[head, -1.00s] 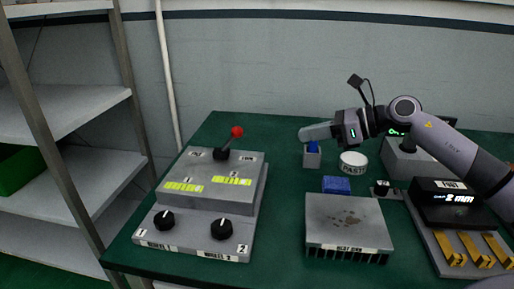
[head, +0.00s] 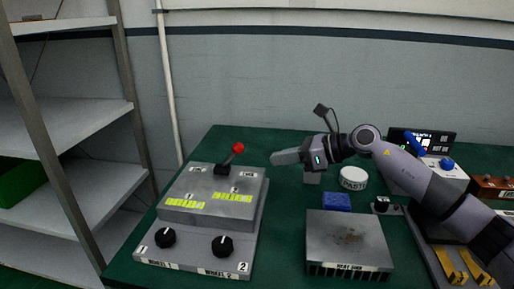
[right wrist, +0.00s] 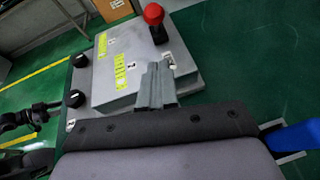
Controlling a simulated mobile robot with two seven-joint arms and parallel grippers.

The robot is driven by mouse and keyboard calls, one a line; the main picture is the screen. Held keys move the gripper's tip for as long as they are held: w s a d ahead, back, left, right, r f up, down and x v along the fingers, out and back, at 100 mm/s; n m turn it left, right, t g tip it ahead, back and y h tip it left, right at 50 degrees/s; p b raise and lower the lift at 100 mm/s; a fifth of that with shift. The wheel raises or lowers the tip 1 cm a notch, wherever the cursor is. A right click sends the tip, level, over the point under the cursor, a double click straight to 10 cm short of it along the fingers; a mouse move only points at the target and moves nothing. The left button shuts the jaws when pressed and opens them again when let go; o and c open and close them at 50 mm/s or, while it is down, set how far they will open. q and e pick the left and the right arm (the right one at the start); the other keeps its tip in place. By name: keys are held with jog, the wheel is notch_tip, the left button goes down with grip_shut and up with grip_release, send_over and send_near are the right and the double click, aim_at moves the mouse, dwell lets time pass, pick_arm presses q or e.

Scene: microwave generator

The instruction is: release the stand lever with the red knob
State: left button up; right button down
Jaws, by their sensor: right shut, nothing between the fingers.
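The stand lever's red knob (head: 238,147) tops a short dark stick on the grey control box (head: 255,200), leaning to the right in the head view. It also shows in the right wrist view as a red knob (right wrist: 153,14), beyond the fingertips. My right gripper (head: 273,158) is shut and empty, to the right of the knob at about its height, with a gap between them. In the right wrist view its closed fingers (right wrist: 157,68) point toward the box and do not touch the knob.
Two black dials (head: 222,245) sit on the box's front. A heat sink (head: 345,240), a blue block (head: 337,201) and a paste tub (head: 353,178) stand to the right on the green table (head: 285,235). A metal shelf (head: 75,110) stands at the left.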

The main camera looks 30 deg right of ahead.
aim_at(238, 148)
jog(key=w+a+p, duration=0.1)
jog(key=w+a, duration=0.2)
jog(key=shift+w+a+r, duration=0.1)
jog(key=shift+w+a, duration=0.2)
jog(key=shift+w, duration=0.1)
jog(key=shift+w+a+r+p, duration=0.15)
jog(key=shift+w+a+p, duration=0.15)
jog(key=shift+w+a, duration=0.15)
jog(key=shift+d, duration=0.1)
